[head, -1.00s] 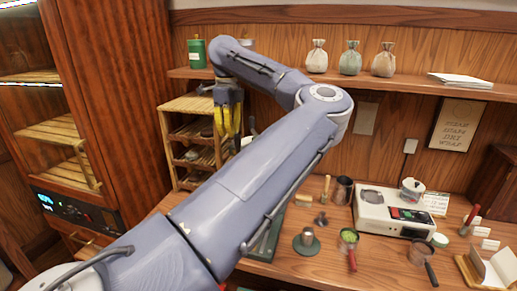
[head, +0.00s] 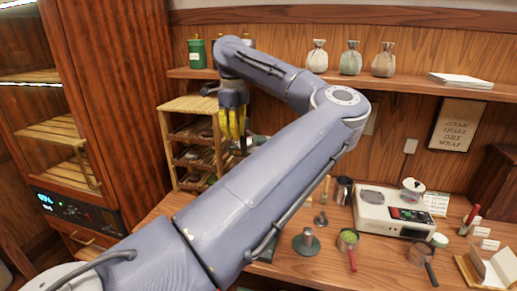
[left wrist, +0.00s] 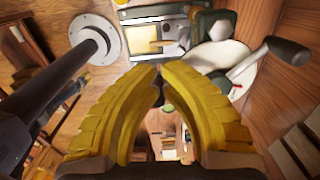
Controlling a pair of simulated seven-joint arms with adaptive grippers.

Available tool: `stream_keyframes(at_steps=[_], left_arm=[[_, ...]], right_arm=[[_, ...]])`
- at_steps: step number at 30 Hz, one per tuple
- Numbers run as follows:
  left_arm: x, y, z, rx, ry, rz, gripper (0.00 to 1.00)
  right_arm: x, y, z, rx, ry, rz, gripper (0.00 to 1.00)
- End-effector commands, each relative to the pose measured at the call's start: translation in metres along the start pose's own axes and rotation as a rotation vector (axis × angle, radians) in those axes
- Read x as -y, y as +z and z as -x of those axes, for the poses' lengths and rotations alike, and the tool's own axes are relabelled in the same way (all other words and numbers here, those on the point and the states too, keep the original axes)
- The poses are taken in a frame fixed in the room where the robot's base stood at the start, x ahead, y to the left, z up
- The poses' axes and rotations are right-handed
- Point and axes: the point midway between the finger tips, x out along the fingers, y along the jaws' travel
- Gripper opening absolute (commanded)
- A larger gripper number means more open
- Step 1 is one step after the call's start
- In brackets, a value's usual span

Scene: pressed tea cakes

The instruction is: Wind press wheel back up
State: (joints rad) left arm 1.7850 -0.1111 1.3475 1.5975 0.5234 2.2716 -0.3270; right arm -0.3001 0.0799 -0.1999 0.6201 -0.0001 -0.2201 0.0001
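My left gripper (head: 233,138) has yellow fingers and hangs in front of the wooden rack in the head view. In the left wrist view its fingertips (left wrist: 160,72) come together, with only a narrow dark gap and nothing seen held. Beyond them is a green press-like body (left wrist: 150,42). To its right is a pale round disc, which may be the wheel (left wrist: 222,58), with a grey crank arm ending in a dark knob (left wrist: 288,50). The knob is apart from the fingers. In the head view my arm hides most of the press. My right gripper is not in view.
A dark post (left wrist: 45,92) with a pale round flange (left wrist: 95,38) stands left in the left wrist view. The wooden rack (head: 190,105) is close behind my gripper. A scale (head: 395,212), a small strainer (head: 348,240) and other tools occupy the bench at right.

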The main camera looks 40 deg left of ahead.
Motion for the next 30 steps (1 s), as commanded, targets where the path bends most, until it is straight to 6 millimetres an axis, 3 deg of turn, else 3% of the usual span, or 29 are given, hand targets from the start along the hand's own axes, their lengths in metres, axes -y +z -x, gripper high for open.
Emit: stream_keyframes(at_steps=[19, 30], left_arm=[[-0.006, -0.011, 0.0, 0.0, 0.0, -0.001, 0.0], [-0.012, -0.035, 0.0, 0.0, 0.001, -0.001, 0.0]], right_arm=[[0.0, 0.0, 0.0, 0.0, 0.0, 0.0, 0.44], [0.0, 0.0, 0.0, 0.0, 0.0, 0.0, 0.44]])
